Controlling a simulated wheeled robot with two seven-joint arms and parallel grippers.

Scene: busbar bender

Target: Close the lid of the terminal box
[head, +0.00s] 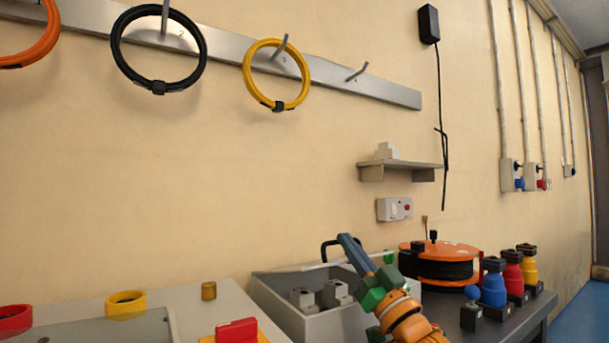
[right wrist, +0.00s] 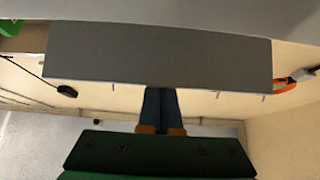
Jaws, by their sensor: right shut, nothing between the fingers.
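The grey terminal box (head: 342,325) stands on the bench in the head view, open at the top. Light grey blocks (head: 303,298) show inside it. A black handle (head: 327,247) rises at its back edge, partly behind my right gripper. My right gripper (head: 344,238) is above the back right of the box, its blue fingers shut and empty, pointing up and left. In the right wrist view a flat grey panel (right wrist: 160,55), apparently the lid, lies across the shut fingers (right wrist: 160,95). I cannot tell whether they touch it. My left gripper is not in view.
An orange cable reel (head: 440,262) and blue, red and yellow bottle-shaped items (head: 493,288) stand right of the box. A brass cylinder (head: 208,290), a yellow ring (head: 126,304) and a red block (head: 237,330) are to its left. A small shelf (head: 400,164) hangs above.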

